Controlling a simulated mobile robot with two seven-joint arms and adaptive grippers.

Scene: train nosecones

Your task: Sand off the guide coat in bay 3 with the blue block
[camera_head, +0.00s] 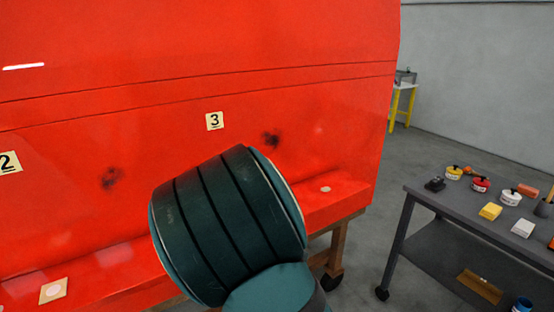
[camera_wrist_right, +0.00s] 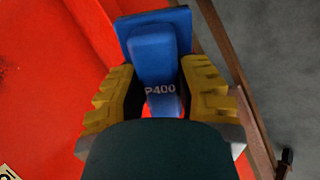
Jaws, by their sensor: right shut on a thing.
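The red nosecone panel (camera_head: 300,80) fills the left and middle of the head view. The bay 3 label (camera_head: 214,121) is on it. A dark smudge of guide coat (camera_head: 270,139) lies right of that label, and another dark smudge (camera_head: 111,178) lies between the 2 and 3 labels. In the right wrist view, my right gripper (camera_wrist_right: 157,70) is shut on the blue block (camera_wrist_right: 152,50), marked P400, with red panel beyond it. I cannot tell whether the block touches the panel. In the head view my arm hides gripper and block. My left gripper is not in view.
A red ledge (camera_head: 340,195) runs below the panel, with a beige square (camera_head: 53,291) at left. A wooden stand (camera_head: 337,246) on casters supports the nosecone. A grey cart (camera_head: 440,205) at right holds cans, a yellow block (camera_head: 490,211) and a white block (camera_head: 523,227).

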